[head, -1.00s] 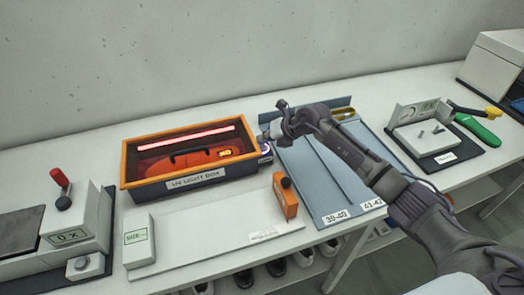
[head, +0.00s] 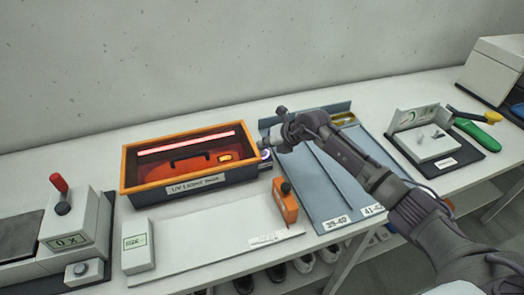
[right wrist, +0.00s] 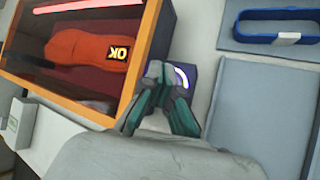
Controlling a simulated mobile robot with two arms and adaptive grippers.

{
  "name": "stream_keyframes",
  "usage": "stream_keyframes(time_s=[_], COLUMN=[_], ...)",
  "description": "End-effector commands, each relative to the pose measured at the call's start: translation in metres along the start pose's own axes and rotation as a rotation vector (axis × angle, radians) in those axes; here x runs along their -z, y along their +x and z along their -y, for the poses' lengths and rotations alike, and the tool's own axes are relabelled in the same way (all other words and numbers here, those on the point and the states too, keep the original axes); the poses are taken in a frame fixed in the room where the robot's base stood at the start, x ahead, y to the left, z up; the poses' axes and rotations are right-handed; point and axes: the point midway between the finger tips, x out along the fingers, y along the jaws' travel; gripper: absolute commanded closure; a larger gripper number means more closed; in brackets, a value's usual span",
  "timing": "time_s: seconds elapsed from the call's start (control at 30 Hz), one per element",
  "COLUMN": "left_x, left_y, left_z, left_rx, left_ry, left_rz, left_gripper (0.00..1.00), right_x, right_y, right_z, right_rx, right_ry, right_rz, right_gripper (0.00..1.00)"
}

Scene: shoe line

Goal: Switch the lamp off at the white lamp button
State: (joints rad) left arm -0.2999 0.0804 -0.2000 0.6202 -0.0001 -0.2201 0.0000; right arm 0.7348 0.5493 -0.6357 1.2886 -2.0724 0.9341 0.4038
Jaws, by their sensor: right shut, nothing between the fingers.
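The UV light box (head: 140,184) has an orange rim, and its long lamp tube (head: 186,143) glows red. Inside lies an orange shoe-shaped thing with a yellow OK mark, which also shows in the right wrist view (right wrist: 90,48). At the box's right side sits a small purple-blue housing (head: 265,156) with the white lamp button, seen as a bright white arc in the right wrist view (right wrist: 182,77). My right gripper (head: 266,147) is shut and empty, its fingertips close over the button and partly hiding it. I cannot tell whether they touch. My left gripper is out of view.
A blue-grey sorting tray (head: 318,190) labelled 39-40 and 41-42 lies right of the box, under my right arm. An orange block (head: 285,200) stands on the white board (head: 200,238) in front. A red-handled device (head: 72,215) is at left.

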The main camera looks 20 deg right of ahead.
Motion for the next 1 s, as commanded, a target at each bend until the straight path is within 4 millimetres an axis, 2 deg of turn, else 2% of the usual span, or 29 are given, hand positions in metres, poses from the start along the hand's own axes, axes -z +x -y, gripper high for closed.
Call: stream_keyframes(time_s=[1.0], left_x=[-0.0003], left_y=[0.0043], left_z=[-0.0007], left_rx=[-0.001], left_ry=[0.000], left_rz=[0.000], left_gripper=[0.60], right_x=[0.0050], right_y=[0.0060], right_z=[0.0046], right_rx=[0.001], right_ry=[0.000], right_rz=[-0.002], right_gripper=[1.00])
